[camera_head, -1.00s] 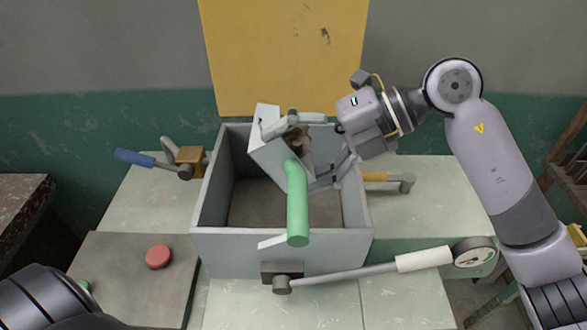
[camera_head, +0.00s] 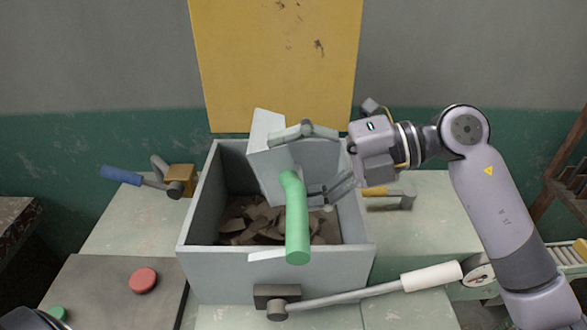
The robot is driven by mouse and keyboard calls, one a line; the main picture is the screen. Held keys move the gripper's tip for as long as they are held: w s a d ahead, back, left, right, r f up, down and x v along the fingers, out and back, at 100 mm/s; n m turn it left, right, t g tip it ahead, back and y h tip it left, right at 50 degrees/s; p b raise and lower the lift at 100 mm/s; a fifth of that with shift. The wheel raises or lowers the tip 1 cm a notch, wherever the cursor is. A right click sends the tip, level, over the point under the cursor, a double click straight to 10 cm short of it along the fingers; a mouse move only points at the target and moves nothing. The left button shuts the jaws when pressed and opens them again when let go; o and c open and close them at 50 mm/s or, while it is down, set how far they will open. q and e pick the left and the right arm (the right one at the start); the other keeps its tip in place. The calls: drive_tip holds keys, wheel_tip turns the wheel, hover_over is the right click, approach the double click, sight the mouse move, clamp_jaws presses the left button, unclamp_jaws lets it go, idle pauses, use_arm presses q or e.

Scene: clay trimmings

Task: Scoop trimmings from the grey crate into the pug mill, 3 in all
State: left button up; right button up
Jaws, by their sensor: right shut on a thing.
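My right gripper (camera_head: 325,197) comes in from the right and is shut on the grey scoop (camera_head: 268,165) with a green handle (camera_head: 296,220). The scoop is steeply tilted over the hopper, and its inside is turned away from view. The exact grip contact is partly hidden. I see no separate grey crate.
A lever with a white grip (camera_head: 431,276) crosses in front of the hopper towards a gauge. A blue-handled lever (camera_head: 122,175) stands at the left. A dark panel (camera_head: 110,285) carries red and green buttons.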

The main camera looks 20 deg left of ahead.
drive_tip(key=shift+r, duration=0.1)
wheel_tip(320, 180, up, 7)
drive_tip(key=p, duration=0.4)
drive_tip(key=shift+p, duration=0.4)
idle(0.6)
